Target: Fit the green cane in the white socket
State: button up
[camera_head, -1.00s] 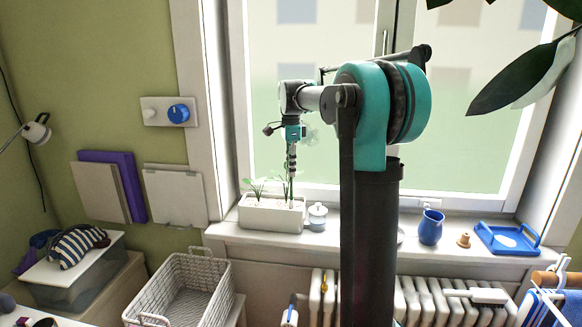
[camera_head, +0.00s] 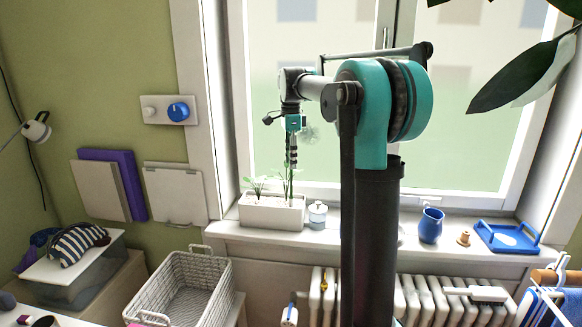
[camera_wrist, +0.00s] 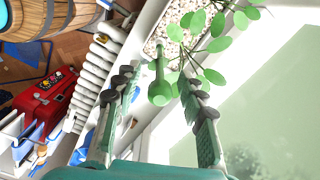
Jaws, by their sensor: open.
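The green cane (camera_wrist: 160,82) shows in the wrist view as a rod with a rounded end, between the open fingers of my gripper (camera_wrist: 155,76) with gaps on both sides. In the head view the thin cane (camera_head: 290,187) stands upright at the white planter (camera_head: 272,222), just below my gripper (camera_head: 292,163). Pebbles and green leaves fill the planter, and it also shows in the wrist view (camera_wrist: 149,33). I cannot make out a separate white socket; the cane's lower end is hidden or too small to tell.
A small lidded white pot (camera_head: 317,216) stands right of the planter on the windowsill. A blue jug (camera_head: 431,226) and a blue tray (camera_head: 508,250) sit farther right. The window is close behind. A radiator (camera_head: 415,302) and wire basket (camera_head: 188,290) are below.

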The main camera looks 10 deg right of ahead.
notch_tip(320, 180, up, 9)
jog(key=shift+f, duration=0.1)
dwell(0.5)
